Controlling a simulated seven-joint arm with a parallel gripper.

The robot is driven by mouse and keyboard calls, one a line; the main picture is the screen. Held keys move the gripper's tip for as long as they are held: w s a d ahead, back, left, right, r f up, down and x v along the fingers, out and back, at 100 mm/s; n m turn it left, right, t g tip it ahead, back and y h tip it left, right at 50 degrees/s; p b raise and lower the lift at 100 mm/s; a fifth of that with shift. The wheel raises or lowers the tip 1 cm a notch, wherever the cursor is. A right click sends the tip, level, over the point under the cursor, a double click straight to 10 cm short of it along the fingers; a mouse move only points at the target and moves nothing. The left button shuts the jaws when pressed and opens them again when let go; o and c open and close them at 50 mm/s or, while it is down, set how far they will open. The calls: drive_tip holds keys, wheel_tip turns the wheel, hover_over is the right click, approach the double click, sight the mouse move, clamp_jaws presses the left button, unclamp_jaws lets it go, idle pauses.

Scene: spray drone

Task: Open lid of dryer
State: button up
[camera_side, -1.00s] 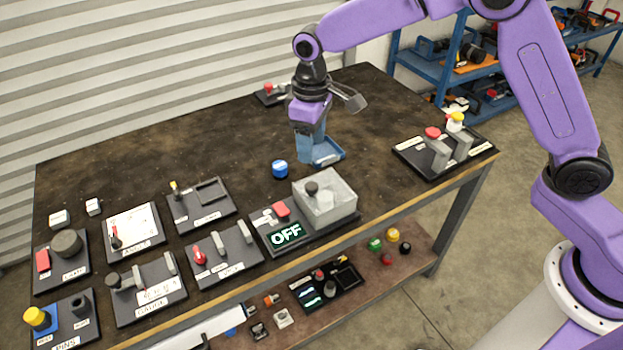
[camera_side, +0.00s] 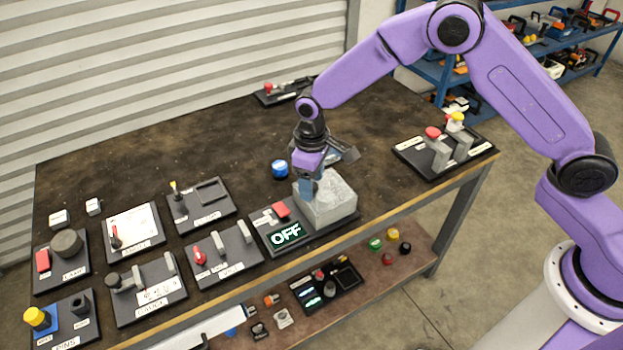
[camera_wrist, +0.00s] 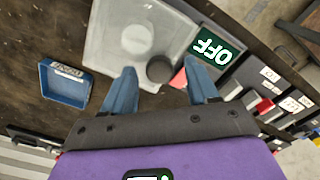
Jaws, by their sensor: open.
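The dryer (camera_side: 270,229) stands at the table's front edge, with a display reading OFF (camera_side: 287,234) and a red switch (camera_side: 282,210). Its pale translucent box lid (camera_side: 335,205) looks closed; it also shows in the wrist view (camera_wrist: 125,35). A dark round knob (camera_wrist: 160,69) sits on the lid. My gripper (camera_side: 308,197) points down at the lid's left part and hides the knob in the side view. In the wrist view my gripper (camera_wrist: 163,85) is open, with blue fingers on either side of the knob. I cannot tell whether they touch it.
A blue round cap (camera_side: 280,168) stands behind the dryer. Several labelled black panels fill the left; another panel (camera_side: 443,152) is at right.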

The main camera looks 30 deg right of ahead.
clamp_jaws()
drive_tip(key=d, duration=1)
drive_tip(key=shift+d, duration=0.35)
unclamp_jaws()
wheel_tip(320, 180, up, 17)
drive_tip(key=shift+r, duration=0.2)
